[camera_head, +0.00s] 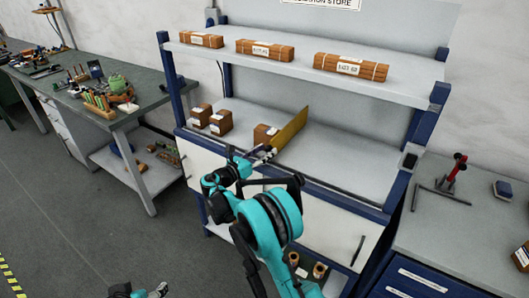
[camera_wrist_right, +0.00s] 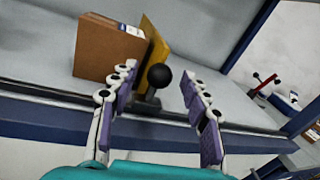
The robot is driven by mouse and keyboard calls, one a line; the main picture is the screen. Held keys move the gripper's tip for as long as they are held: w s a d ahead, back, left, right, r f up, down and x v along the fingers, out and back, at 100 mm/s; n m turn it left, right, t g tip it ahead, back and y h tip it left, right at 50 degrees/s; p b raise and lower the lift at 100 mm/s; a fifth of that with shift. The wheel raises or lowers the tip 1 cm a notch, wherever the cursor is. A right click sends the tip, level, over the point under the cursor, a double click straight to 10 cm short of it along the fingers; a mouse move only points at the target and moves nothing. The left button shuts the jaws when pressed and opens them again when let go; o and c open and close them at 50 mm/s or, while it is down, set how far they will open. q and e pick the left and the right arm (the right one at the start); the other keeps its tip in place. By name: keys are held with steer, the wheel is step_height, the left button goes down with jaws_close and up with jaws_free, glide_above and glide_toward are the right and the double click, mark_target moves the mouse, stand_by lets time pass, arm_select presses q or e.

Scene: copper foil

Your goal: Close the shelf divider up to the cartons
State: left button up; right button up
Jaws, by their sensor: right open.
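The shelf divider (camera_head: 291,130) is an upright yellow panel on the middle shelf. In the right wrist view the divider (camera_wrist_right: 155,52) has a black ball knob (camera_wrist_right: 158,76) at its front. A brown carton (camera_head: 262,134) stands just left of it; I cannot tell whether they touch. The carton (camera_wrist_right: 103,48) also shows in the wrist view. Two more cartons (camera_head: 201,115) (camera_head: 221,122) stand farther left, apart from it. My right gripper (camera_head: 262,153) is open at the shelf front, its fingers either side of the knob. My left gripper (camera_head: 158,291) barely shows at the bottom edge.
Long wrapped packs (camera_head: 350,67) lie on the upper shelf (camera_head: 290,58). The middle shelf (camera_head: 345,145) is bare right of the divider, with a blue upright (camera_head: 425,120) at its end. A cluttered workbench (camera_head: 135,112) stands left; a bench with a red tool (camera_head: 457,167) stands right.

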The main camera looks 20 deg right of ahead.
steer(key=v, duration=1.2)
steer(key=shift+d+r, duration=0.1)
steer(key=shift+d, duration=0.05)
steer(key=s+d+r+m+g+y, duration=0.3)
steer(key=s+d+m+y, duration=0.55)
steer(key=s, duration=0.45)
steer(key=s+a+f+m+y, duration=0.1)
steer(key=s+m+y, duration=0.1)
steer(key=s+m, duration=0.3)
steer(key=s+a+f+m+t+y, duration=0.1)
steer(key=s+a+f+m+y, duration=0.1)
steer(key=s+m, duration=0.4)
steer(key=s+a+f+m+y, duration=0.1)
steer(key=s+a+m+y, duration=0.1)
steer(key=s+m, duration=0.4)
steer(key=shift+s+f+y, duration=0.35)
steer(key=shift+s+y, duration=0.3)
steer(key=shift+s, duration=1.75)
